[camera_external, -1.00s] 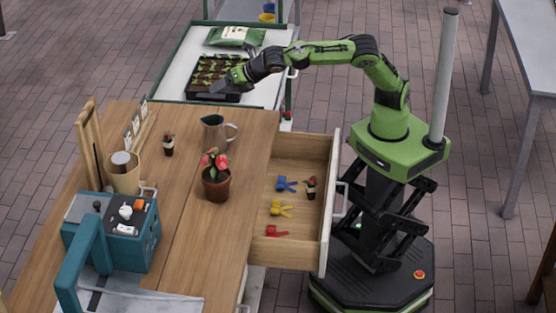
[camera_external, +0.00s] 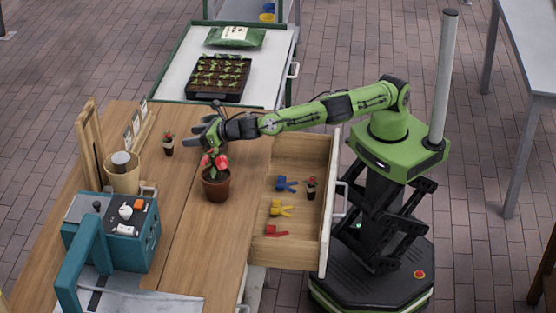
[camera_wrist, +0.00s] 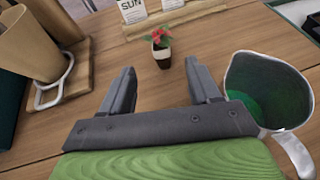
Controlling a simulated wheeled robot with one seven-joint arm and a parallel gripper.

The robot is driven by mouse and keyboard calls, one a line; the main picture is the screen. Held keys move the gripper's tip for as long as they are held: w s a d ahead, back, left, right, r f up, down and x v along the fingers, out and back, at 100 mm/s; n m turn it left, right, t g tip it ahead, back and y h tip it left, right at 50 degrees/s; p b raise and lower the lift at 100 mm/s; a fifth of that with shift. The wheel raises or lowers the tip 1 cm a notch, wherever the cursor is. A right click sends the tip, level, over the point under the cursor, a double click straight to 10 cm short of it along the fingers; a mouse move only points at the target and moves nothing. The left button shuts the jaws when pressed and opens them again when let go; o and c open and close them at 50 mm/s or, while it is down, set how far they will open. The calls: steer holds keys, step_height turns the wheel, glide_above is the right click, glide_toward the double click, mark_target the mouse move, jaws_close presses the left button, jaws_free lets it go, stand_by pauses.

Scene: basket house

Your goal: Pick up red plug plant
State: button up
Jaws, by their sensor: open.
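A small red-flowered plug plant in a dark and pale pot (camera_external: 168,148) stands upright on the wooden table, left of my gripper (camera_external: 200,131). In the wrist view the plant (camera_wrist: 161,45) is ahead, just beyond the gap between my fingertips (camera_wrist: 158,72). My gripper is open and empty, its fingers low over the table and apart from the plant.
A metal jug (camera_wrist: 262,85) is close right of my right finger. A larger potted plant with red blooms (camera_external: 216,184) stands in front of my gripper. A tan container (camera_external: 123,175) and a card stand (camera_wrist: 178,19) are nearby.

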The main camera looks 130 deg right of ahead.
mark_target(170, 141)
steer(key=x, duration=0.3)
steer(key=shift+d+f, duration=0.1)
steer(key=shift+b+x, duration=0.45)
steer(key=shift+x, duration=2.35)
steer(key=shift+f, duration=0.2)
